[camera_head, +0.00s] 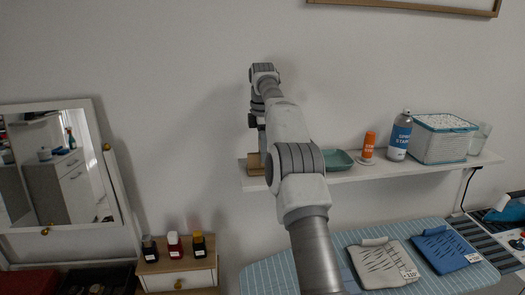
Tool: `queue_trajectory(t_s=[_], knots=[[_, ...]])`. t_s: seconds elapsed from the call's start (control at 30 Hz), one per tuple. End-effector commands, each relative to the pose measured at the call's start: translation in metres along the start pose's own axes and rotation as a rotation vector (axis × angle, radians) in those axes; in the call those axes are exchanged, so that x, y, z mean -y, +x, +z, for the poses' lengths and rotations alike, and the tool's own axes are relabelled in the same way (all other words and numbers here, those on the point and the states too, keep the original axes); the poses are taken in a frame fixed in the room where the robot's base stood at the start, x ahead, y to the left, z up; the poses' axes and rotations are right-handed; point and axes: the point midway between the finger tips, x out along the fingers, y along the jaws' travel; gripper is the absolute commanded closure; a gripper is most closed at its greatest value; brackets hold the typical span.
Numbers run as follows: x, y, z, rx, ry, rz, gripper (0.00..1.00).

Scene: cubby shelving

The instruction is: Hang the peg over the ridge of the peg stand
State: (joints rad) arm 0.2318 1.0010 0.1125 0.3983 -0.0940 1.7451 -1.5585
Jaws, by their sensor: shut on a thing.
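My gripper (254,121) is small and dark at the far end of my arm, above the left end of the wall shelf. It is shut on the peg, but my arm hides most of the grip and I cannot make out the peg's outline. A small brown wooden piece (254,164), which looks like the peg stand, sits at the shelf's left end. My arm covers its right side, and its ridge cannot be made out. The gripper is above this wooden piece; I cannot tell the exact gap.
On the white shelf (400,170) stand a green dish (338,160), an orange bottle (368,145), a spray can (400,137), a white-and-teal basket (441,142) and a glass (480,139). An ironing board (335,244) with folded clothes lies below. A mirror (60,170) stands left.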

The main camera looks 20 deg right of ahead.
Motion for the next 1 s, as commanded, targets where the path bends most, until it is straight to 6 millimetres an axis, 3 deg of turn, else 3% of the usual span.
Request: queue_trajectory(t_s=[0.4, 0.43, 0.6, 1.0], knots=[[0.0000, 0.0016, 0.0001, 0.000, 0.000, 0.001, 1.00], [0.0000, 0.0016, 0.0001, 0.000, 0.000, 0.001, 0.59], [0.0000, 0.0017, 0.0001, 0.000, 0.000, 0.001, 0.28], [-0.0002, -0.0041, 0.0001, 0.000, 0.000, 0.001, 0.28]])
